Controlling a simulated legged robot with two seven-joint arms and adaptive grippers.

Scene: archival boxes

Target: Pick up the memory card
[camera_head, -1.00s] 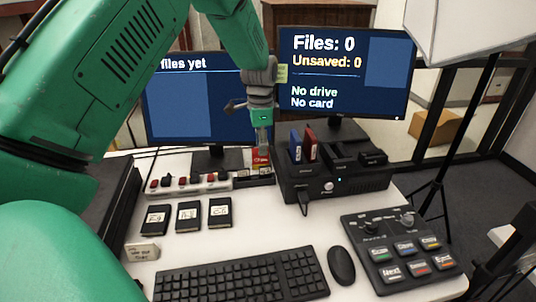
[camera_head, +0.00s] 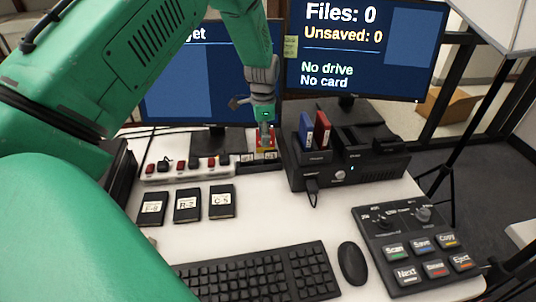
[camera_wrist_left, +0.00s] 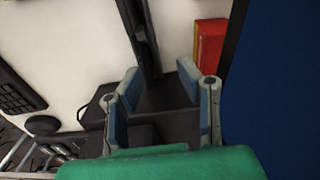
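My left gripper (camera_head: 264,134) hangs at the back of the white desk, in front of the left monitor. In the left wrist view its two fingers (camera_wrist_left: 160,105) are apart, with nothing held between them. A dark tray or stand lies beneath the fingers. A red and yellow box (camera_head: 268,143) is at the fingertips in the head view, partly hidden; in the wrist view the box (camera_wrist_left: 208,48) is beyond the right finger. I cannot clearly make out a memory card; small items in the black rack (camera_head: 246,161) are too small to tell. My right gripper is not in view.
A black dock (camera_head: 345,175) holds upright blue (camera_head: 306,131) and red (camera_head: 322,131) pieces, right of the gripper. A power strip (camera_head: 185,170) is on the left. Black labelled cases (camera_head: 187,205), a keyboard (camera_head: 258,275), a mouse (camera_head: 352,263) and a button panel (camera_head: 415,245) lie in front.

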